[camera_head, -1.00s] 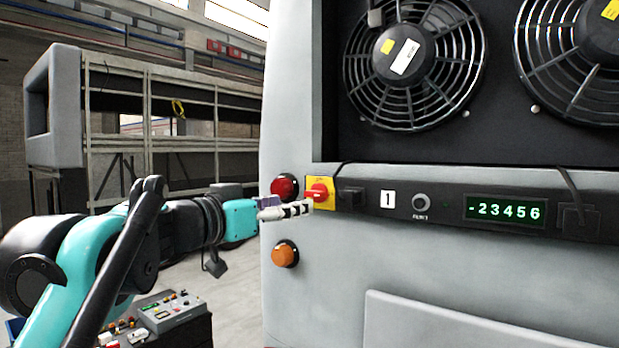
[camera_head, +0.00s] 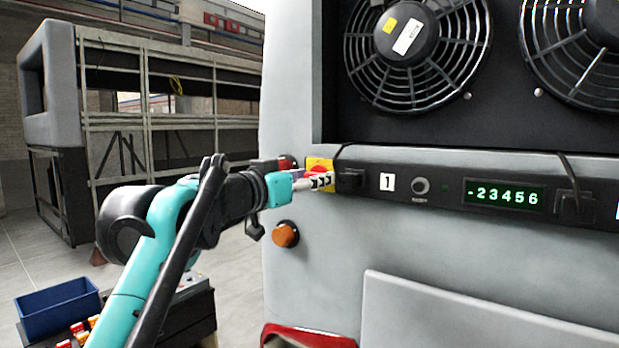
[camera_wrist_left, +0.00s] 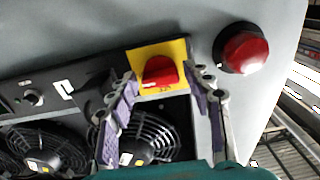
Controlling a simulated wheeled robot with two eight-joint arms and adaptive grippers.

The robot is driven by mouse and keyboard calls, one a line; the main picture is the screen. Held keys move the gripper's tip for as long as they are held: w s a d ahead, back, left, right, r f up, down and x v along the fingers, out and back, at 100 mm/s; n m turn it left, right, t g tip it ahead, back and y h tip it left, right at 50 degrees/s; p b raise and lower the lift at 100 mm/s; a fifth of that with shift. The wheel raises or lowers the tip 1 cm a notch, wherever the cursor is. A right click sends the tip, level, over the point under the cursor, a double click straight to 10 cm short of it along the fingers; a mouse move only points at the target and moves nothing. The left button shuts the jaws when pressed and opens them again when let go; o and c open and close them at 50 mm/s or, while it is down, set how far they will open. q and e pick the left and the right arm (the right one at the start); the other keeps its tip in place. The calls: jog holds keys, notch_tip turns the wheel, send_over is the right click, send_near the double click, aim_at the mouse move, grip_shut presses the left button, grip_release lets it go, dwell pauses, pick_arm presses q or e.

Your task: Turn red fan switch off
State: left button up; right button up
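The red fan switch is a red rotary knob on a yellow plate, on the black panel strip of the grey coach. In the head view the red knob (camera_head: 318,171) is partly hidden behind my left gripper (camera_head: 322,181). In the left wrist view the knob (camera_wrist_left: 159,71) and its yellow plate (camera_wrist_left: 176,50) lie just beyond and between the fingertips. My left gripper (camera_wrist_left: 161,80) is open, with one finger on each side of the knob. I cannot tell whether the fingers touch it. My right gripper is not in view.
A red round lamp (camera_wrist_left: 243,50) sits beside the switch and an orange lamp (camera_head: 286,234) below it. A black connector (camera_head: 350,180), a small knob (camera_head: 420,186) and a green display (camera_head: 505,195) line the panel. Caged fans (camera_head: 418,50) are above. A blue bin (camera_head: 58,308) stands lower left.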

pick_arm(q)
jog(key=c, duration=0.7)
jog(key=n+p, duration=0.5)
jog(key=n, duration=1.2)
jog(key=shift+r+n, duration=0.1)
jog(key=shift+n, duration=0.3)
jog(key=o, duration=1.1)
